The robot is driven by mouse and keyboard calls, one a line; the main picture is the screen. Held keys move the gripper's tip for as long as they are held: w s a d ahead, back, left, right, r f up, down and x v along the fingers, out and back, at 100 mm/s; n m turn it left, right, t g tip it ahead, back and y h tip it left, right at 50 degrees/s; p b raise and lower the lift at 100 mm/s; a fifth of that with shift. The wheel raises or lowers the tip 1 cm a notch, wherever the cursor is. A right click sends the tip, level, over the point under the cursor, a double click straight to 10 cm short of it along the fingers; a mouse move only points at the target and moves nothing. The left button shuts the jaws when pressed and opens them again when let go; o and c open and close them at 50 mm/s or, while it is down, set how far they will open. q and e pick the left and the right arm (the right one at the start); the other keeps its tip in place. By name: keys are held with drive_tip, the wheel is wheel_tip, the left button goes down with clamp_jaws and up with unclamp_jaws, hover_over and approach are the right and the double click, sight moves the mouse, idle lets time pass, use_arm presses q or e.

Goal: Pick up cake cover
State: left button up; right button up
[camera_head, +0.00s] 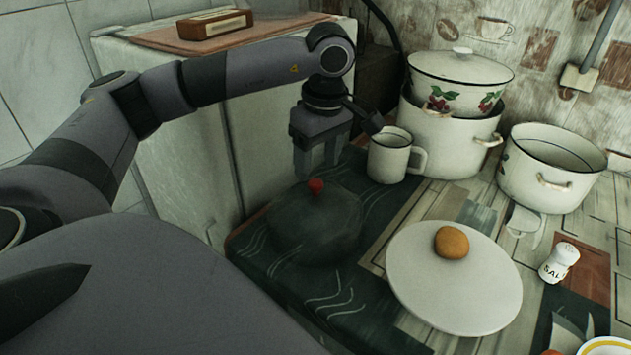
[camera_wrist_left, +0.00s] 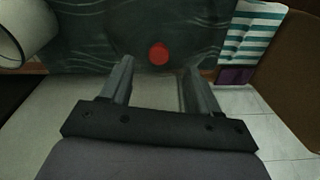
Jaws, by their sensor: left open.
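The cake cover (camera_head: 312,228) is a dark, see-through dome with a red knob (camera_head: 316,187) on top, standing on the green patterned tabletop in the head view. In the left wrist view the red knob (camera_wrist_left: 158,54) lies ahead, centred between the fingers; the dome itself is hard to make out there. My left gripper (camera_head: 319,168) is open and empty, pointing down just above the knob. Its two fingers (camera_wrist_left: 158,72) are spread apart in the left wrist view, and no contact with the knob is seen. My right gripper is not in view.
A white mug (camera_head: 388,160) stands close behind the left gripper. A round white board (camera_head: 450,295) with a brown roll (camera_head: 452,242) lies right of the cover. Enamel pots (camera_head: 445,140) and a salt shaker (camera_head: 559,263) stand farther right. A white cabinet (camera_head: 190,130) is at left.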

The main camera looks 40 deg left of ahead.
sight(316, 182)
use_arm(q)
drive_tip(key=f, duration=0.4)
drive_tip(key=shift+a, duration=0.25)
drive_tip(key=shift+w, duration=0.1)
clamp_jaws()
drive_tip(key=shift+r, duration=0.15)
